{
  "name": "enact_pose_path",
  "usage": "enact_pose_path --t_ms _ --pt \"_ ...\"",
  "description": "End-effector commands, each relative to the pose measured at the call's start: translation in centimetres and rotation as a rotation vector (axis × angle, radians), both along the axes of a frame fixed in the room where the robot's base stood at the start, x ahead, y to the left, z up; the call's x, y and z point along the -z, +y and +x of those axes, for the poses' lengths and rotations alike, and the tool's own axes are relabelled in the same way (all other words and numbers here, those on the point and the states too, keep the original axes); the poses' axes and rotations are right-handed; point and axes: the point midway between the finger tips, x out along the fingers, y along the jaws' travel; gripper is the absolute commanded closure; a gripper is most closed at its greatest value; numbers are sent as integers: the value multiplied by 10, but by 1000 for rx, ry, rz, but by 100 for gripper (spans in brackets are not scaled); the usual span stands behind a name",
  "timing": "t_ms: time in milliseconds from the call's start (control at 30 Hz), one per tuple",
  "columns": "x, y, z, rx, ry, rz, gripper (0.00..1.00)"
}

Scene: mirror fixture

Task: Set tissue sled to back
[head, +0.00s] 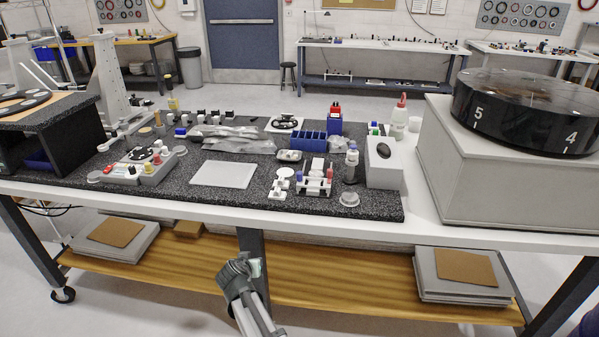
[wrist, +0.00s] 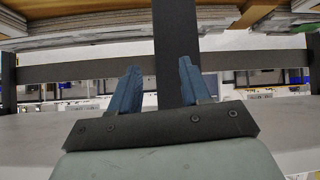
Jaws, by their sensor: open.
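I cannot tell for certain which item is the tissue sled. A small light holder (head: 314,185) with white and red pieces stands at the front middle of the black speckled mat (head: 120,185). A larger grey fixture (head: 146,172) with dials and coloured knobs stands at the left of the mat. My gripper (head: 246,268) is low in front of the table, below the tabletop edge and far from both. In the wrist view my gripper (wrist: 160,78) has its two blue fingers apart with nothing between them; a dark table leg shows beyond.
A pale flat plate (head: 224,174), clear bags (head: 232,138), a blue bin (head: 308,144) and bottles crowd the mat. A grey box with a numbered black drum (head: 527,110) stands at right. The wooden lower shelf (head: 330,277) and table edge are close to my gripper.

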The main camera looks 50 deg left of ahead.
Motion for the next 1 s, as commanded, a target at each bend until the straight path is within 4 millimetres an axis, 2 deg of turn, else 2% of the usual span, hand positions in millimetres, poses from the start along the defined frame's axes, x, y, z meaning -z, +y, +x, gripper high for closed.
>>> enact_pose_path --t_ms 33,200,400,533,667,767,867,1000 --pt "-16 19 -26 -32 -5 31 53" --pt "-59 58 -92 -102 -14 113 53" --pt "-105 91 -151 -157 -14 177 53" --pt "-131 107 -168 -162 -13 189 53" --pt "-153 120 -166 -143 -10 170 53" --pt "-169 129 -151 -113 -3 136 53" --pt "-183 135 -124 -73 8 81 53" --pt "-201 138 -77 -16 36 -16 53"
